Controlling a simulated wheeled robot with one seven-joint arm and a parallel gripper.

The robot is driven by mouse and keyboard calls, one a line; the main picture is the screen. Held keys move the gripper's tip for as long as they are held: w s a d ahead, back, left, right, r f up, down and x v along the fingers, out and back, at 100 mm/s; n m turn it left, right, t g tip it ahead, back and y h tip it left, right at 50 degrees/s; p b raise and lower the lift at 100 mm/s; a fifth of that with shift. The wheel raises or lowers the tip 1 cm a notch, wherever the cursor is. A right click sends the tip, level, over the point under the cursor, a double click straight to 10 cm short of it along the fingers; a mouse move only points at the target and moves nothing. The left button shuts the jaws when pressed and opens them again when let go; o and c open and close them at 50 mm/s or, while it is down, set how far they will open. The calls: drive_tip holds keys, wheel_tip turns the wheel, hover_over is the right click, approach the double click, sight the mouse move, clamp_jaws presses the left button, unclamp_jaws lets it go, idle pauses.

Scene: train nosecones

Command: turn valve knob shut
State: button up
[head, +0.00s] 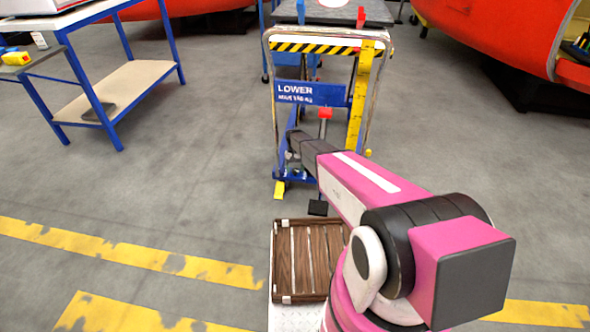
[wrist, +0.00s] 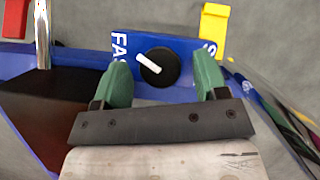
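The valve knob (wrist: 158,67) is a round black dial with a white pointer bar, on a blue panel (wrist: 190,47) with partly hidden white lettering. The bar slants from upper left to lower right. My gripper (wrist: 162,72) is open in the wrist view. One green finger is left of the knob and one is right, with a visible gap on both sides. I cannot tell how far the fingertips are from the panel in depth. In the head view my arm reaches to the blue-based lift cart (head: 366,65); the knob is hidden there.
A red lever end (head: 325,113) and a blue "LOWER" sign (head: 310,93) are close to my arm. A black pedal (head: 318,208) is below. In the wrist view, a yellow piece (wrist: 213,30) and cables (wrist: 285,125) are at right. A blue-framed table (head: 105,95) stands left; floor between is clear.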

drive_tip(key=v, duration=1)
drive_tip(key=shift+w+r, duration=0.2)
drive_tip(key=shift+r, duration=0.15)
